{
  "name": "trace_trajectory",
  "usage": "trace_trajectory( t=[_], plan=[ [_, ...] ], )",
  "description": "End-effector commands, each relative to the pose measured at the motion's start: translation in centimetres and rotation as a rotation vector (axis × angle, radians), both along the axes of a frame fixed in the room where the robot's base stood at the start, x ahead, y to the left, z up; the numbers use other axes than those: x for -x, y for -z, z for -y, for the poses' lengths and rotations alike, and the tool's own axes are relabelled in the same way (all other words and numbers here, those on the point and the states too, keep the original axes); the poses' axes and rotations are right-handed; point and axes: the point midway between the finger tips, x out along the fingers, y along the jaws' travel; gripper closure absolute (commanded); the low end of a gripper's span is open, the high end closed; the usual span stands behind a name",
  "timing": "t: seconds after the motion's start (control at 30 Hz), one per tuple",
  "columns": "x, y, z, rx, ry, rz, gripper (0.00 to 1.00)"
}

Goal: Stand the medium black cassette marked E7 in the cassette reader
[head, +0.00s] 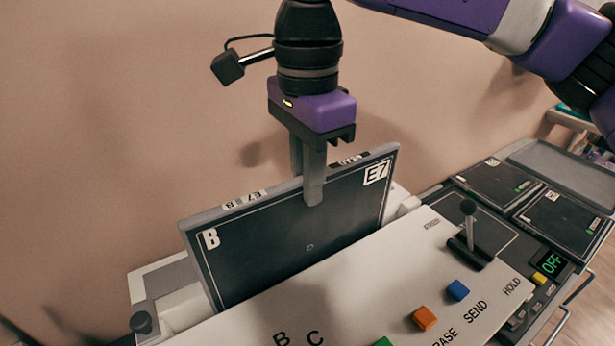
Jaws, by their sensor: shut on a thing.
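The black cassette (280,246) marked E7 at its upper right and B at its left stands upright in the head view, with a grey top edge. My gripper (311,190) points down and is shut on the cassette's top edge near its middle, one finger showing on the front face. The cassette reader (340,285) is a white unit with a panel in front of the cassette. The panel hides the cassette's lower edge, so I cannot tell how deep it sits in the reader.
The panel carries an orange button (424,318), a blue button (457,290) and a lever (469,228). A plain wall (110,110) stands close behind.

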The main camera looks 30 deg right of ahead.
Motion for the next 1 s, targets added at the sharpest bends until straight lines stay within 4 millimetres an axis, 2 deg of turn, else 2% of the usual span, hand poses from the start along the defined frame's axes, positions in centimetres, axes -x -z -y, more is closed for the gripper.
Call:
trace_trajectory(
  t=[0.17,0.2,0.3,0.33,0.67,0.77,1.0],
  plan=[
    [0.0,-0.1,0.0,-0.001,0.000,0.002,1.00],
    [0.0,-0.1,0.0,-0.001,0.000,0.002,0.84],
    [0.0,-0.1,0.0,-0.001,0.000,0.002,0.65],
    [0.0,-0.1,0.0,-0.001,0.000,0.002,0.61],
    [0.0,-0.2,0.0,0.001,0.000,0.000,0.61],
    [-0.1,-1.1,0.0,0.001,0.001,0.001,0.61],
    [-0.1,-5.0,0.0,0.001,0.001,0.003,0.61]
  ],
)
